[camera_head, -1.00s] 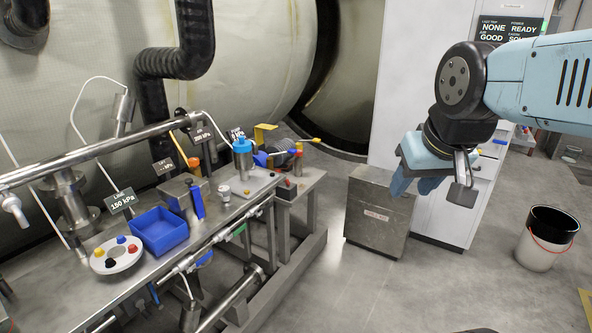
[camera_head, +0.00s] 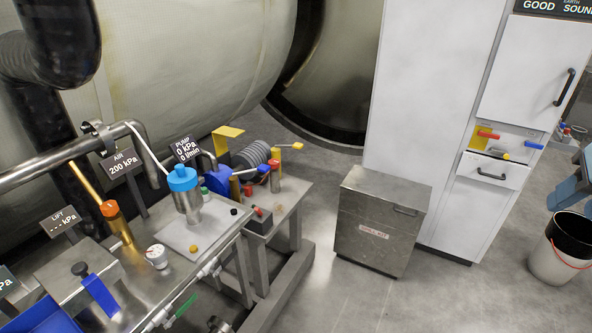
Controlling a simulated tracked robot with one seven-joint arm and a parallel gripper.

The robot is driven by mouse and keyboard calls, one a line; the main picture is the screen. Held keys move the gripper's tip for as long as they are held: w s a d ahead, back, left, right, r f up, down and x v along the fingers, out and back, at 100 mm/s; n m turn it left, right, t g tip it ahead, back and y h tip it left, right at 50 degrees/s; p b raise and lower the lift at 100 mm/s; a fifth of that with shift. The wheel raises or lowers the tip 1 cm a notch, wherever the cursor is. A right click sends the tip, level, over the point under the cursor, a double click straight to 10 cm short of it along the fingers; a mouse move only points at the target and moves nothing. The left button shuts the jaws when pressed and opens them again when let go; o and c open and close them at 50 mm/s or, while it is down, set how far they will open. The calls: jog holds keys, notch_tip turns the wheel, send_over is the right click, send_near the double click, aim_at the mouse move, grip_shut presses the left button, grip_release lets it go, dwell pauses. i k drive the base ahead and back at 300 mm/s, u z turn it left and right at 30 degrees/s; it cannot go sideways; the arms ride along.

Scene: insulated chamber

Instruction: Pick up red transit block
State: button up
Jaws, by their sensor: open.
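Several small red parts show, and I cannot tell which is the red transit block. One red piece (camera_head: 258,211) sits on a small dark box at the bench's front end. A red-topped post (camera_head: 274,165) stands just behind it. A red bar-like piece (camera_head: 488,135) sits in the white cabinet's niche, with blue and yellow pieces beside it.
A steel bench (camera_head: 190,285) with a blue-capped bottle (camera_head: 186,190), valves and gauge signs fills the left. A metal spill kit box (camera_head: 375,240) stands before the white cabinet (camera_head: 425,120). A black-and-white bucket (camera_head: 556,255) stands at right. The floor between is clear.

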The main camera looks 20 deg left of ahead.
aim_at(248, 191)
jog(key=u, duration=0.1)
jog(key=i, duration=1.1)
jog(key=u, duration=0.55)
jog(key=i, duration=0.45)
jog(key=u, duration=0.35)
jog(key=k, duration=0.95)
jog(key=u, duration=0.2)
jog(key=i, duration=0.95)
jog(key=z, duration=0.1)
